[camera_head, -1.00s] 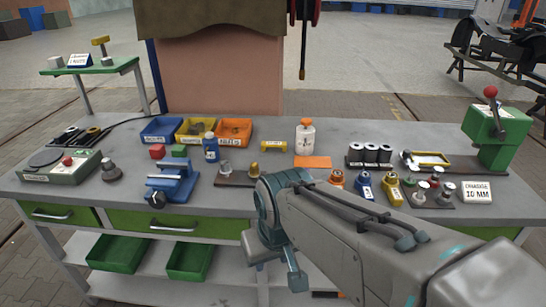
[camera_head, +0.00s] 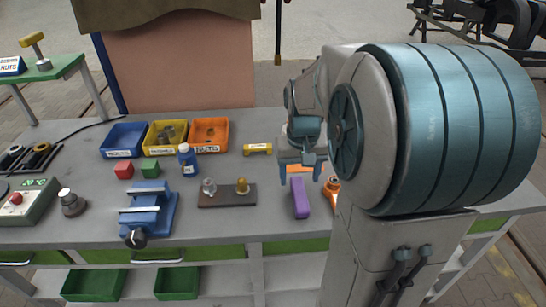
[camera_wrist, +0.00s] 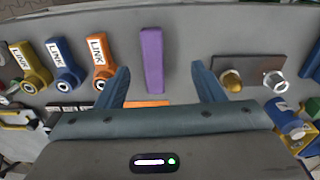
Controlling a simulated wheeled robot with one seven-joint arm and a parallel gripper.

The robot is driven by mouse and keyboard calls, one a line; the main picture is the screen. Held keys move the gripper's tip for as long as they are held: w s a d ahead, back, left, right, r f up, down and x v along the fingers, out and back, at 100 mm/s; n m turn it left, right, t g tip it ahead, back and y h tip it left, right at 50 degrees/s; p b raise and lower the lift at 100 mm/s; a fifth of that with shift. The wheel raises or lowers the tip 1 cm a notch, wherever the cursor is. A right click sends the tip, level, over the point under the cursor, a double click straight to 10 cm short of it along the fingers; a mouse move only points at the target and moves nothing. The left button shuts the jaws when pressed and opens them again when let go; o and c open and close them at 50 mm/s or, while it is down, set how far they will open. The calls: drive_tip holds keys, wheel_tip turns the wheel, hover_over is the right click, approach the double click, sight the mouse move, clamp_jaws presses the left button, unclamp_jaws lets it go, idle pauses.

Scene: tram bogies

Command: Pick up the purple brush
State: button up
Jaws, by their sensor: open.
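The purple brush (camera_head: 300,198) lies on the grey workbench (camera_head: 225,226), its long side running from front to back. In the wrist view the purple brush (camera_wrist: 152,58) stands out between the lines of my two fingers, a little ahead of the fingertips. My gripper (camera_head: 301,168) hangs above the bench just behind the brush. In the wrist view my gripper (camera_wrist: 161,78) has its fingers wide apart with nothing between them. The brush appears apart from both fingers.
An orange link (camera_wrist: 100,62) lies beside the brush; blue (camera_wrist: 65,62) and yellow (camera_wrist: 30,65) links lie beyond. On the other side is a dark plate (camera_head: 227,201) with two fittings. A blue vise (camera_head: 148,208), a bottle (camera_head: 188,160) and bins (camera_head: 208,134) stand farther left.

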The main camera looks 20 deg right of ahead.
sight(302, 203)
drive_tip(key=f, duration=0.3)
drive_tip(key=w+d+f, duration=0.1)
drive_tip(key=f, duration=0.1)
drive_tip(key=d+f+p, duration=0.1)
drive_tip(key=f, duration=0.2)
drive_tip(key=shift+w+d+f, duration=0.15)
drive_tip(key=shift+w+f, duration=0.05)
drive_tip(key=shift+f, duration=0.1)
drive_tip(key=shift+s+f+p, duration=0.15)
drive_tip(key=shift+f+p, duration=0.25)
drive_tip(key=shift+f, duration=2.3)
drive_tip(key=c, duration=1.1)
